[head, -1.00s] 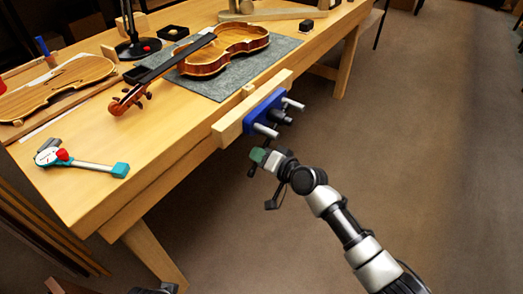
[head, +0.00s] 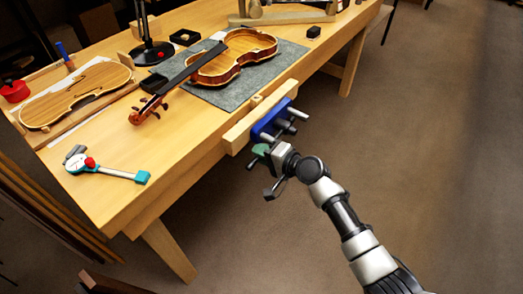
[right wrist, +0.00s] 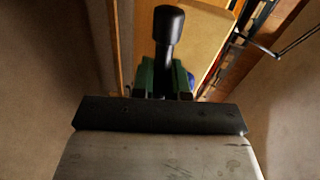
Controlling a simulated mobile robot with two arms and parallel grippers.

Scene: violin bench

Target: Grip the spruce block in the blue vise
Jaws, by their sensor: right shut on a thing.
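The blue vise (head: 266,131) is on the bench's front edge, with a long pale wooden jaw (head: 240,134) and metal rods sticking outward. A small pale block (head: 257,100), which looks like the spruce block, shows at the top of the jaw, against the bench edge. I cannot tell whether it is clamped tight. My right gripper (head: 261,151), with green fingertips, is below and in front of the vise. It is shut on the dark vise handle (right wrist: 168,28), whose knob rises beyond the fingers in the right wrist view. My left gripper is not in view.
On the bench (head: 190,138) a violin (head: 235,58) lies on a grey mat (head: 228,92). A dial gauge with a teal end (head: 142,177), a violin plate (head: 75,93) and a black lamp base (head: 152,53) stand left. The floor to the right is clear.

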